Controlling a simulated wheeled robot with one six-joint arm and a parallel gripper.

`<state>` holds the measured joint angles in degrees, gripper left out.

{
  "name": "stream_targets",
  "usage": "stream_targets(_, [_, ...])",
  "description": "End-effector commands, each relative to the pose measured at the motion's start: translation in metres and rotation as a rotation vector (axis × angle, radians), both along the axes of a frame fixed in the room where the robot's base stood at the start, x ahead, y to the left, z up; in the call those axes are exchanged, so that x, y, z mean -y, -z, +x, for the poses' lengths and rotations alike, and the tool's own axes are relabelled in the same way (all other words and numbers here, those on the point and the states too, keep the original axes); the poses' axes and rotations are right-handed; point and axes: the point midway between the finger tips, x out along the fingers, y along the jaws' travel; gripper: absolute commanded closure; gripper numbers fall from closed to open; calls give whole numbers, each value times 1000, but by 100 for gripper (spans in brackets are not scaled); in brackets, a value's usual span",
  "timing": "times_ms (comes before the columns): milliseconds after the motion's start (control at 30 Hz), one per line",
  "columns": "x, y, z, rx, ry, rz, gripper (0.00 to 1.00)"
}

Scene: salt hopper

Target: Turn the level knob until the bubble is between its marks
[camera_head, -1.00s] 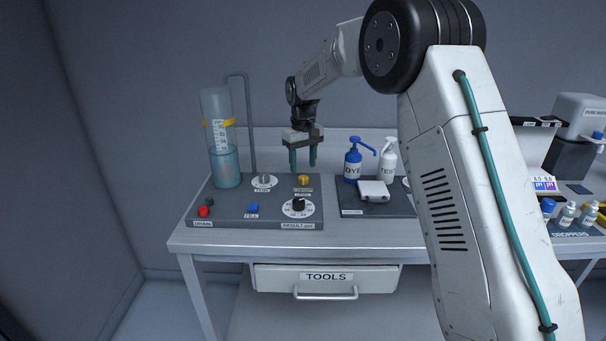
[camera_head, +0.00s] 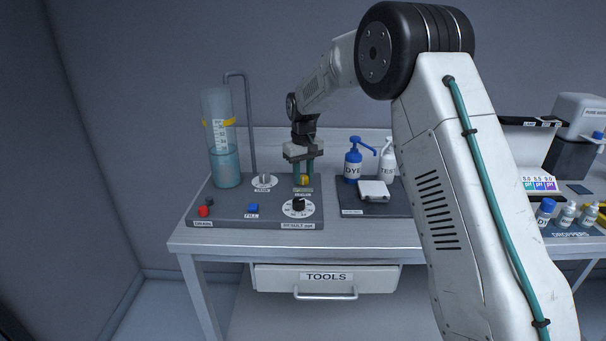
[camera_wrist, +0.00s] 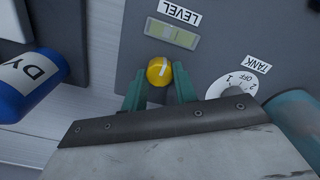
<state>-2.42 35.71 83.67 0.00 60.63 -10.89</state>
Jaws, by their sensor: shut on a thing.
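The level knob (camera_wrist: 160,71) is yellow with a pale line on top and sits on the dark panel; in the head view the knob (camera_head: 304,181) shows between my fingers. My gripper (camera_wrist: 160,88) points down over the panel with its green fingers on either side of the knob, shut on it. The gripper also shows in the head view (camera_head: 304,179). The level vial (camera_wrist: 172,34) is a pale greenish window beside the LEVEL label (camera_wrist: 179,13). I cannot make out the bubble or its marks clearly.
The tank dial (camera_wrist: 234,88) is close to the knob. The clear cylinder (camera_head: 223,140) stands at the left of the panel. The blue DYE bottle (camera_head: 353,160) stands to the right. A black dial (camera_head: 298,205) is in front of the knob.

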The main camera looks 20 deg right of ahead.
Motion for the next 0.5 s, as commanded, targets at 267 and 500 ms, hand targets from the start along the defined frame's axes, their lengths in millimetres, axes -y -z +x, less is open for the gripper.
stream_targets(267, [0,-1,0,0,179,0,94])
stream_targets(500, [0,-1,0,1,185,0,94])
